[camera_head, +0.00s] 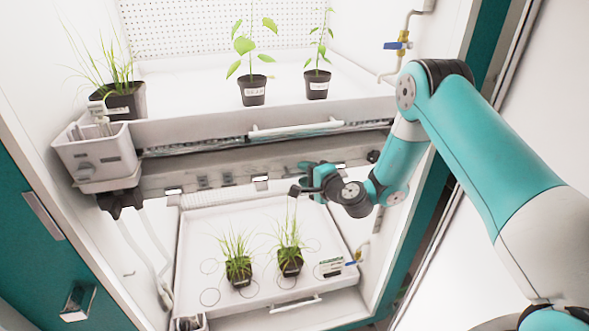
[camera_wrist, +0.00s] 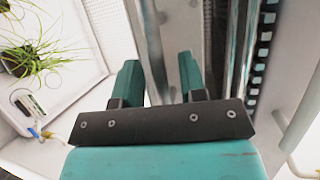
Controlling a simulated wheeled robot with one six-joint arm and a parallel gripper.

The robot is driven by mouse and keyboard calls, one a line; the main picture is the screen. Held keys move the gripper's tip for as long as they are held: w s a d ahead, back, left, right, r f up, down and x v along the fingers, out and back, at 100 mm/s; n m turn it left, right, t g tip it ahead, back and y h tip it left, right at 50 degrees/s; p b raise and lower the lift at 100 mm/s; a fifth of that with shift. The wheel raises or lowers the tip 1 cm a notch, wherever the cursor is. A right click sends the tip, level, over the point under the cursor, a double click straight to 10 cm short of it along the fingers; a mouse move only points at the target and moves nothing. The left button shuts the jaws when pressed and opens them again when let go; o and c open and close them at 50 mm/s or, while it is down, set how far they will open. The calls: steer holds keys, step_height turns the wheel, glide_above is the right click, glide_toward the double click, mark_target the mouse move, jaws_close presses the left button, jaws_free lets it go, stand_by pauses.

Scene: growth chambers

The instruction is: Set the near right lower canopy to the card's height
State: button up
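My gripper (camera_head: 312,176) is in front of the lower growing space, under the upper shelf. In the wrist view its two teal fingers (camera_wrist: 158,80) are apart, with shiny metal rails (camera_wrist: 160,35) showing beyond the gap. I see nothing clearly held. A pale panel with small grey and white fittings (camera_head: 225,180) spans the space under the upper shelf, behind my gripper; I take it as the lower canopy.
The lower white tray (camera_head: 215,215) holds two grassy pots (camera_head: 238,268) (camera_head: 290,262). The upper shelf (camera_head: 190,90) carries several potted plants and has a white handle bar (camera_head: 295,128). A blue-handled valve (camera_head: 396,45) is at upper right.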

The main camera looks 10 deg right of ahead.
steer(key=shift+a, duration=0.2)
steer(key=shift+a, duration=0.1)
jaws_close()
step_height(320, 180, down, 10)
steer(key=b, duration=0.9)
jaws_free()
